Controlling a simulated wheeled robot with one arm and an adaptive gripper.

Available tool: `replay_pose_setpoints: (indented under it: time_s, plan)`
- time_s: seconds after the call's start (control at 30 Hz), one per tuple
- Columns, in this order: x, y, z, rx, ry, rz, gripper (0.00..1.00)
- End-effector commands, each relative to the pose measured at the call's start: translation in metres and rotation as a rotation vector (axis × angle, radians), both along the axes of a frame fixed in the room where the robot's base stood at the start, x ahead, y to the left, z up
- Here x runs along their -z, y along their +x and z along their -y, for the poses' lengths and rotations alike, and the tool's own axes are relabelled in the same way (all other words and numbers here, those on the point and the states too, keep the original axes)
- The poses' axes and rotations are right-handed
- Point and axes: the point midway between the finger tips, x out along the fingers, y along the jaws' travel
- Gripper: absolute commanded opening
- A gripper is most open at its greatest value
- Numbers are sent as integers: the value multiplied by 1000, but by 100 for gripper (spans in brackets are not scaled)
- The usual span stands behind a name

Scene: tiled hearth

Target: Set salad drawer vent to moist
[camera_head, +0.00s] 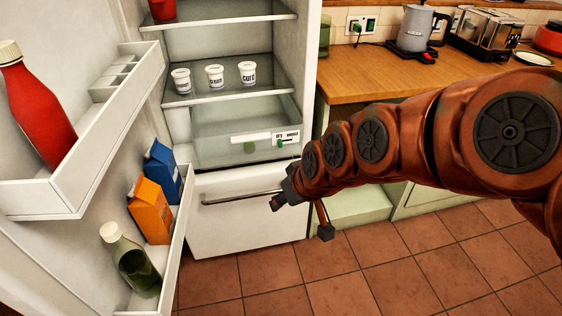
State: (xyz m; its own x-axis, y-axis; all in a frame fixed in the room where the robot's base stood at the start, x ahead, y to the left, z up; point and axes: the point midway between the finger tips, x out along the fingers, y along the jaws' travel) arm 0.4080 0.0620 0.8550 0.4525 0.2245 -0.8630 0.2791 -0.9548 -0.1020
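The clear salad drawer (212,146) sits low inside the open fridge and looks shut. A white vent strip (262,138) on its front has small dark lettering; the left word looks like "dry", and the right word is too small to read surely. A small green tab (281,142) sits at the right part of the strip. A green shape (249,147) shows below its left part. My gripper (300,218) is below and right of the strip, in front of the lower white drawer. Its two dark fingertips are spread apart, with nothing seen between them.
The open fridge door at left carries a red bottle (37,105), a blue carton (163,170), an orange carton (150,209) and a green bottle (133,262). White tubs (214,76) stand above the salad drawer. A lower drawer handle (240,198) is near my gripper. A wooden counter (365,78) is at right.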

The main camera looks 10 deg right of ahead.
Motion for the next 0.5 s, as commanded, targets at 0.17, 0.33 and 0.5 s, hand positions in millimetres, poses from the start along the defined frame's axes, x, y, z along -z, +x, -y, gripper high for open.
replay_pose_setpoints:
  time_s: [0.17, 0.33, 0.5]
  plan:
    - [41, 59, -13, -15, 52, 203, 40]
    - [60, 110, -17, 2, 88, 398, 40]
    - [75, 154, -10, 49, 109, 591, 40]
